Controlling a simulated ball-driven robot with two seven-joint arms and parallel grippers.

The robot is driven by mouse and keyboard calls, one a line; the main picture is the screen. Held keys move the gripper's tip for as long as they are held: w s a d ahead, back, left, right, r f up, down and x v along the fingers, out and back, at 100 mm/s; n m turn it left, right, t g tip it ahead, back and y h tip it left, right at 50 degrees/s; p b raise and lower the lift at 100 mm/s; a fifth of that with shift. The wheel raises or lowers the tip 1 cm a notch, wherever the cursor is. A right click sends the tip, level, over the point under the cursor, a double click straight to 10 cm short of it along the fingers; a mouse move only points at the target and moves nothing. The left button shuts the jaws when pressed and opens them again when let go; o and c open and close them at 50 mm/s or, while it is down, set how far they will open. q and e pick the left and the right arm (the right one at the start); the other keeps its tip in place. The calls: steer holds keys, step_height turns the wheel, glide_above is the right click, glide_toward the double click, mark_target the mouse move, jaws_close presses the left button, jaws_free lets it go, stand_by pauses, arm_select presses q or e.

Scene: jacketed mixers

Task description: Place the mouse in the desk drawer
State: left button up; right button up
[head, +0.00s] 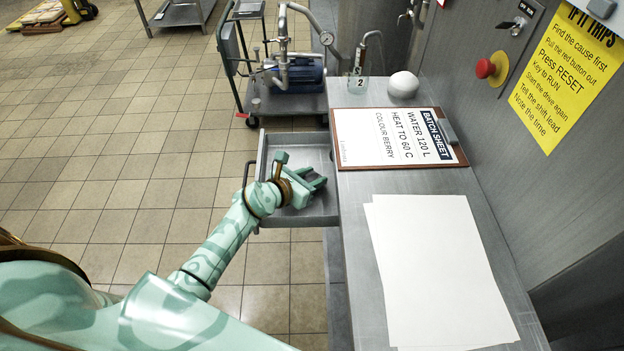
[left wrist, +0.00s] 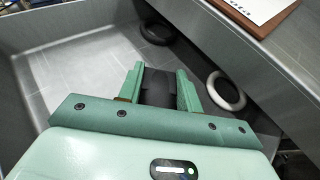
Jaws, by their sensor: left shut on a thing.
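The desk drawer (head: 303,150) is pulled out from the left side of the desk. My left gripper (head: 313,186) is over the drawer, inside its outline in the head view. In the left wrist view, my left gripper (left wrist: 160,72) is shut on a dark thing, apparently the mouse (left wrist: 158,90), with the drawer floor (left wrist: 85,65) beyond it. Most of the mouse is hidden between the fingers, and I cannot tell whether it touches the floor. In the head view the gripper hides it. My right gripper is out of view.
Two ring-shaped things, a dark one (left wrist: 145,34) and a paler one (left wrist: 226,102), lie in the drawer. On the desk are a clipboard (head: 385,140), white sheets (head: 435,260), a white dome (head: 403,85) and a beaker (head: 358,86). A pump trolley (head: 280,103) stands behind the drawer.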

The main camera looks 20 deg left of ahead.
arm_select(q)
steer(key=shift+r, duration=0.15)
jaws_close()
steer(key=o, duration=1.2)
jaws_free()
steer(key=shift+s+a+r, duration=0.1)
steer(key=shift+s+r, duration=0.05)
steer(key=shift+s, duration=0.2)
steer(key=p+v, duration=0.2)
steer(key=v, duration=0.9)
steer(key=shift+s+a+p, duration=0.1)
steer(key=shift+s+p, duration=0.05)
steer(key=shift+p, duration=0.2)
